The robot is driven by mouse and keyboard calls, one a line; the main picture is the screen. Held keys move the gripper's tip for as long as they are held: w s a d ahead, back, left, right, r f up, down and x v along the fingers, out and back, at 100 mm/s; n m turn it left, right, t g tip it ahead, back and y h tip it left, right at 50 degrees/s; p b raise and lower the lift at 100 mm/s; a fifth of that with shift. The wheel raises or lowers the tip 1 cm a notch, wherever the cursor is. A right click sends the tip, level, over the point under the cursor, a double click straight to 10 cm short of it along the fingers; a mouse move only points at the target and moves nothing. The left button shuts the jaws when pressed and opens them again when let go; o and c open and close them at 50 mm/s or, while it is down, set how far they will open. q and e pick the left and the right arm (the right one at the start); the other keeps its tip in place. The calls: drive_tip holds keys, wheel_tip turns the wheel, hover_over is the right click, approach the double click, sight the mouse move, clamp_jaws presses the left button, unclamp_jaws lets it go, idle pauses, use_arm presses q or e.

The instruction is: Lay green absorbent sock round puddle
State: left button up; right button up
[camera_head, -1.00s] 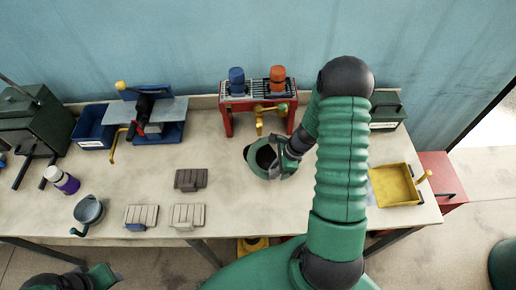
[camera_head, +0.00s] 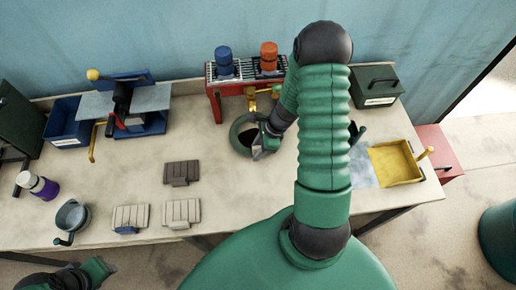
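A grey-green ring (camera_head: 234,135), which looks like the absorbent sock, lies on the bench in front of the red rack. A dark patch (camera_head: 247,138) shows inside it, apparently the puddle. My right gripper (camera_head: 262,148) is at the ring's right side and overlaps it. Its fingers are small and partly hidden by the wrist, so I cannot tell whether they hold the ring. The ring's right edge is covered by the gripper. My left gripper (camera_head: 98,270) shows at the lower left, below the bench's front edge; its fingers are not clear.
The red rack (camera_head: 215,102) holds a blue and an orange container, with brass taps in front. Several grey-brown blocks (camera_head: 182,172) lie left of centre. A grey jug (camera_head: 72,216) and a white-and-purple bottle (camera_head: 40,185) stand at left. A yellow tray (camera_head: 398,163) lies at right.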

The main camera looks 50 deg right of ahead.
drive_tip(key=shift+a+r, duration=0.2)
drive_tip(key=shift+a, duration=0.5)
drive_tip(key=shift+w+a+r, duration=0.1)
drive_tip(key=shift+w+a, duration=0.05)
drive_tip(key=shift+w, duration=0.1)
drive_tip(key=v, duration=0.2)
drive_tip(key=d+v, duration=0.1)
drive_tip(key=v, duration=0.4)
drive_tip(key=shift+s+d, duration=0.1)
drive_tip(key=shift+d, duration=0.2)
use_arm(q)
drive_tip(key=shift+w+a+p, duration=0.15)
drive_tip(key=shift+a+p, duration=0.2)
drive_tip(key=shift+a, duration=0.45)
use_arm(e)
drive_tip(key=r, duration=0.2)
drive_tip(key=s+r, duration=0.1)
drive_tip(key=r, duration=0.1)
drive_tip(key=shift+s+r, duration=0.1)
drive_tip(key=shift+r, duration=0.1)
